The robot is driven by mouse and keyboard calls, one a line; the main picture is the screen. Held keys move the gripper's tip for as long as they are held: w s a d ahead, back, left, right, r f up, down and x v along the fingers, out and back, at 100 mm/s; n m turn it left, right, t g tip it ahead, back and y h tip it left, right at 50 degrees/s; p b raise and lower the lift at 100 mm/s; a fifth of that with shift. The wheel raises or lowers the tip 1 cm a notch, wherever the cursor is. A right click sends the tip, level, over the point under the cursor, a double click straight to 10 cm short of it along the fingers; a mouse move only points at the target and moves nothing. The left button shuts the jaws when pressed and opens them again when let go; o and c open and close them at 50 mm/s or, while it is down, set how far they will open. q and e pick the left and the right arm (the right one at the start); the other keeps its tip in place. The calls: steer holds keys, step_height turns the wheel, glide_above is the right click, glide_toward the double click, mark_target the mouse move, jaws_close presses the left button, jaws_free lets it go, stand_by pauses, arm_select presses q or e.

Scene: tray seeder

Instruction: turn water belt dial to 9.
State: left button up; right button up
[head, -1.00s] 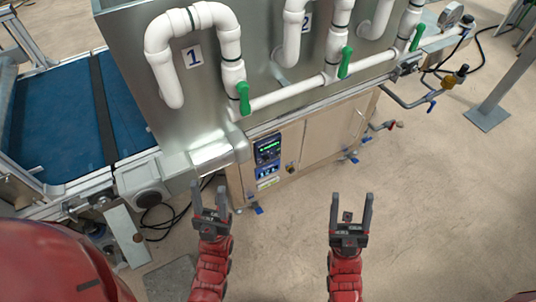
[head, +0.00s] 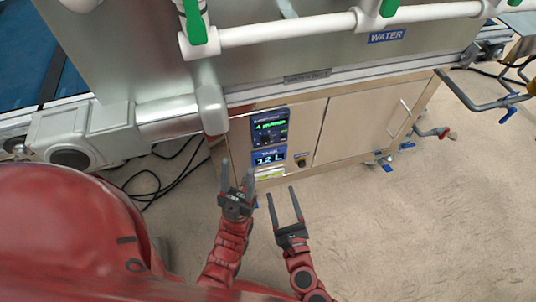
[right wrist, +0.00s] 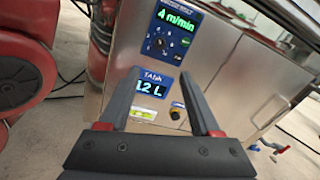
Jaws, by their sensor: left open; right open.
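The water belt panel (head: 270,126) is on the front of the metal cabinet; its green display reads 4 m/min. Its small dark dial (head: 266,139) sits below the display and also shows in the right wrist view (right wrist: 158,44), ringed by small marks; its pointer is too small to read. My left gripper (head: 238,168) is open and empty, left of and below the panel in the picture. My right gripper (head: 281,192) is open and empty, below the panel; in the right wrist view its fingers (right wrist: 160,75) point towards the panel, apart from the dial.
A blue tank display (head: 269,157) is under the dial, with a black knob (head: 301,160) to its right. White pipes with green valve handles (head: 194,22) run above the cabinet. A grey motor housing (head: 75,137) stands at left. The floor (head: 400,230) at right is clear.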

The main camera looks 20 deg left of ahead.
mark_target(267, 144)
steer(key=b+x, duration=0.1)
steer(key=x, duration=1.6)
steer(key=shift+b, duration=0.3)
steer(key=shift+r, duration=0.1)
jaws_close()
